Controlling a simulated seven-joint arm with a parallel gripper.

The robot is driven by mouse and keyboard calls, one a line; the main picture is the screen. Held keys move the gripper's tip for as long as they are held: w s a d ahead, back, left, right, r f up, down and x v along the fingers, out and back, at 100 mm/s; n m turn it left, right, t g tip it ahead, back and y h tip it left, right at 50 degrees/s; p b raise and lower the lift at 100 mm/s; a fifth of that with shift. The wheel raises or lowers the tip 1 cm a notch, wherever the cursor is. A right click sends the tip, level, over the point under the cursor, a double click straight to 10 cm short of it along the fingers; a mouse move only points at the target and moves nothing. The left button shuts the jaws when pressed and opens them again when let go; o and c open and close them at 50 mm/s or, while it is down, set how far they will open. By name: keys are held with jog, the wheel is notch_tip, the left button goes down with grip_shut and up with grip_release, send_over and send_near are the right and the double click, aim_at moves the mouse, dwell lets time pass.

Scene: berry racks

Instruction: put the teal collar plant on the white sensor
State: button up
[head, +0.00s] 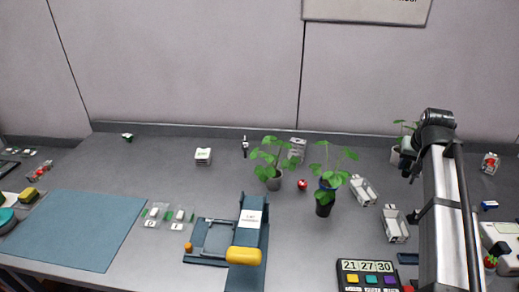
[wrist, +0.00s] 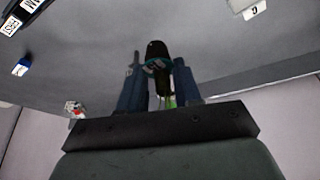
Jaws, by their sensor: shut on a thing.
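My gripper (wrist: 158,88) is shut on a plant's dark pot with a teal collar (wrist: 156,66), seen between the two fingers in the wrist view. In the head view, my gripper (head: 407,160) is at the far right, partly hidden by my arm, with the plant's leaves (head: 405,125) showing beside it. The pot appears raised above the table, but its height is hard to judge. A small white block (head: 203,156) stands at the back, left of centre; I cannot tell whether it is the white sensor.
One plant in a grey pot (head: 273,180) and another in a black pot with a blue collar (head: 324,205) stand near the middle. Clear trays (head: 363,190) lie right of them. A blue-grey fixture (head: 222,240) with a yellow handle is in front. The back left is mostly clear.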

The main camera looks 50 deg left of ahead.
jog(key=s+a+n+g+y, duration=0.1)
jog(key=s+a+n, duration=0.1)
jog(key=s+a, duration=0.9)
jog(key=s+a+n, duration=0.3)
jog(key=s+a, duration=0.5)
jog(key=a, duration=0.7)
notch_tip(320, 180, up, 4)
jog(key=n+g+y, duration=0.1)
jog(key=n+g, duration=0.2)
jog(key=n, duration=0.4)
send_over(200, 150)
jog(key=d, duration=0.2)
jog(key=shift+a+f, duration=0.2)
jog(key=shift+f, duration=4.6)
jog(key=shift+f, duration=0.2)
jog(key=o, duration=1)
jog(key=v, duration=1.2)
jog(key=shift+d+r, duration=0.15)
jog(key=shift+d, duration=0.05)
